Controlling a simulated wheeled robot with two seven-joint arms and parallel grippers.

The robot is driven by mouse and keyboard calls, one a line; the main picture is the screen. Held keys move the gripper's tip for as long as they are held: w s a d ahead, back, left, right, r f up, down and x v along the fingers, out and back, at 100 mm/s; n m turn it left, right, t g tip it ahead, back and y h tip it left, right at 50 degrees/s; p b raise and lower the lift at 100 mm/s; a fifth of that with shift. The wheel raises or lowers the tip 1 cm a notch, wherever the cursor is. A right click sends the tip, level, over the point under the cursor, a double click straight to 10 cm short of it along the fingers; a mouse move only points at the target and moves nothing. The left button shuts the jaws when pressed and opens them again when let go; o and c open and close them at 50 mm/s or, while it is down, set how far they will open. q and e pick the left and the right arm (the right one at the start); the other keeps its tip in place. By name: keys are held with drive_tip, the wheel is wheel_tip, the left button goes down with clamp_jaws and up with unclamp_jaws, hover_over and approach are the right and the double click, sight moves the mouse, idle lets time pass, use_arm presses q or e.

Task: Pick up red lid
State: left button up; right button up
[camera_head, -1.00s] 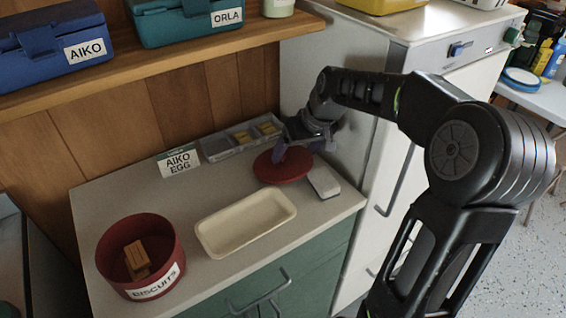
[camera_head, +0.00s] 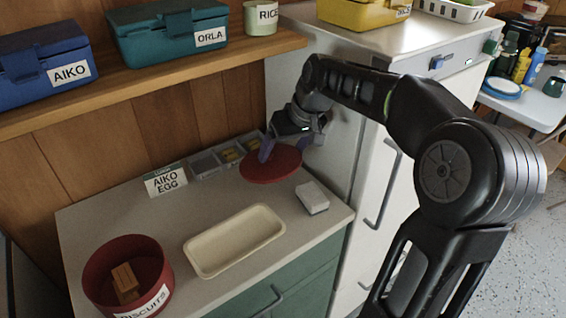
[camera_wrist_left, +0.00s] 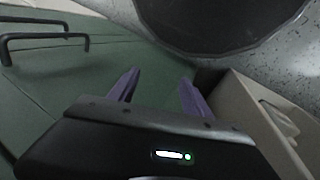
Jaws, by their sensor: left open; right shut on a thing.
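The red lid (camera_head: 271,166) is a flat round disc above the back right of the worktop, held clear of it. My right gripper (camera_head: 284,150) is shut on the lid from above; one purple finger shows against it and the exact grip is partly hidden. The red round tub marked BISCUITS (camera_head: 103,283) stands uncovered at the front left of the worktop, with a brown block (camera_head: 125,283) inside. My left gripper (camera_wrist_left: 158,85) shows only in the left wrist view, open and empty, by green cabinet fronts.
A cream tray (camera_head: 190,262) lies mid-worktop, with a white block (camera_head: 312,197) to its right. A grey sectioned tray (camera_head: 204,168) and the AIKO EGG sign (camera_head: 166,180) stand behind. A shelf (camera_head: 150,85) overhangs the back; a white fridge (camera_head: 340,130) bounds the right.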

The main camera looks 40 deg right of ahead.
sight(283, 156)
wheel_tip(283, 156, up, 4)
drive_tip(key=shift+r, duration=0.25)
idle(0.5)
